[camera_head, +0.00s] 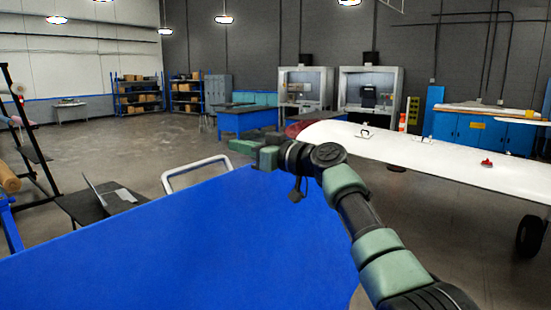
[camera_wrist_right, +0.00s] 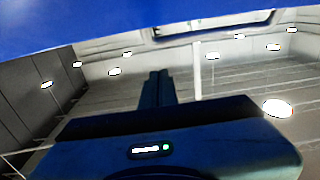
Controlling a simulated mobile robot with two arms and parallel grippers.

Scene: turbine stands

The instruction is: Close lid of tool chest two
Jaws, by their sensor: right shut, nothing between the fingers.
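A large, flat blue panel (camera_head: 190,245) fills the lower left and middle of the head view. It looks like the lid of a tool chest, but I see no number, and its hinge and the chest below are hidden. A pale tube handle (camera_head: 197,170) stands up beyond its far edge. My right gripper (camera_head: 242,147) is shut and empty, near the panel's far right corner; I cannot tell whether it touches. In the right wrist view its fingers (camera_wrist_right: 157,82) are together, and a blue surface (camera_wrist_right: 90,22) crosses the top. My left gripper is not in view.
A long white wing (camera_head: 430,160) on a wheeled stand fills the right side. A black table (camera_head: 95,203) with a laptop stands at the left. Blue workbenches (camera_head: 245,122) and machines (camera_head: 370,92) are at the back. The floor at back left is open.

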